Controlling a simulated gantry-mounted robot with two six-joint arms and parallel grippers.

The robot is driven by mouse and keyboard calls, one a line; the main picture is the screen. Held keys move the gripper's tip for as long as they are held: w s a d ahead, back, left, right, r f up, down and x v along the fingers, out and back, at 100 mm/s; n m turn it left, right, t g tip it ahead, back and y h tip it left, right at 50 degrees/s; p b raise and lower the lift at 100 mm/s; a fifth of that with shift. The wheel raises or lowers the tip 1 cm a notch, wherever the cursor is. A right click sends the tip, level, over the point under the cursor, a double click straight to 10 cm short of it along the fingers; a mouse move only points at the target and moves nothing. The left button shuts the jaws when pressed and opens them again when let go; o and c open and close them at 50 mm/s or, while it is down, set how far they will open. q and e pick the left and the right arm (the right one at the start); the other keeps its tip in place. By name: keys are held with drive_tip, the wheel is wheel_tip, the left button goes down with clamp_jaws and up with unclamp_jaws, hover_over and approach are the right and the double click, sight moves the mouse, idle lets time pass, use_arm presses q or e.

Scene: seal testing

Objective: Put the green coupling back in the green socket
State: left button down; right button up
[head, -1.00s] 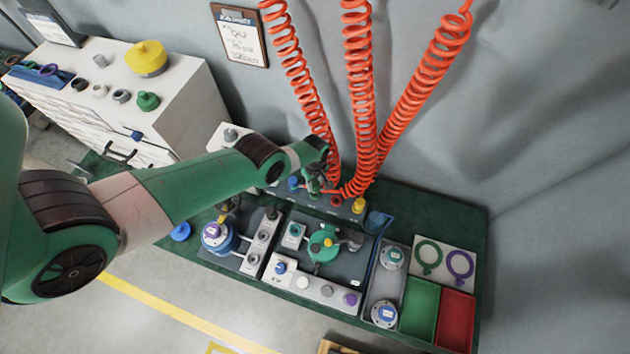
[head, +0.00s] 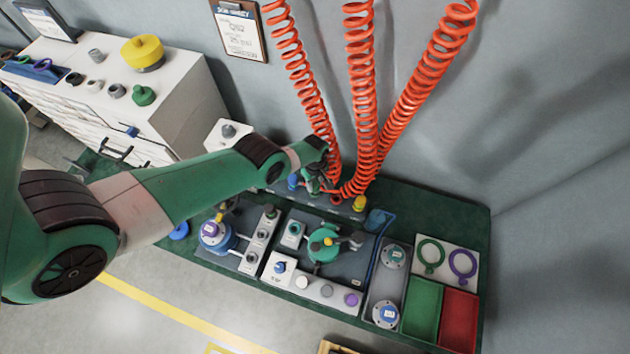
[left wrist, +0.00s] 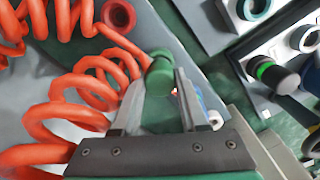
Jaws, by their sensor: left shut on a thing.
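My left gripper (head: 316,184) is over the grey strip at the back of the bench. In the left wrist view its two fingers (left wrist: 158,88) are shut on the green coupling (left wrist: 160,72), a short green cylinder with a red coiled hose running to it. I cannot make out the green socket; it seems to be hidden beneath or behind the gripper and coupling. I cannot tell whether the coupling touches a socket. A red round socket (left wrist: 118,14) shows nearby in the wrist view. My right gripper is not in view.
Red coiled hoses (head: 362,95) hang close by the gripper. On the strip, a blue coupling (head: 293,182) is to the left and a yellow one (head: 359,203) to the right. A green-topped test rig (head: 322,243) stands in front. Trays (head: 421,308) lie at the right.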

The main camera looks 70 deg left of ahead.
use_arm(q)
drive_tip(key=shift+f+b, duration=0.3)
drive_tip(key=shift+f, duration=0.1)
drive_tip(key=shift+c, duration=1.8)
unclamp_jaws()
drive_tip(key=shift+r, duration=0.1)
wheel_tip(320, 180, up, 12)
drive_tip(key=p, duration=1.1)
drive_tip(key=shift+p, duration=0.35)
drive_tip(key=shift+f, duration=0.25)
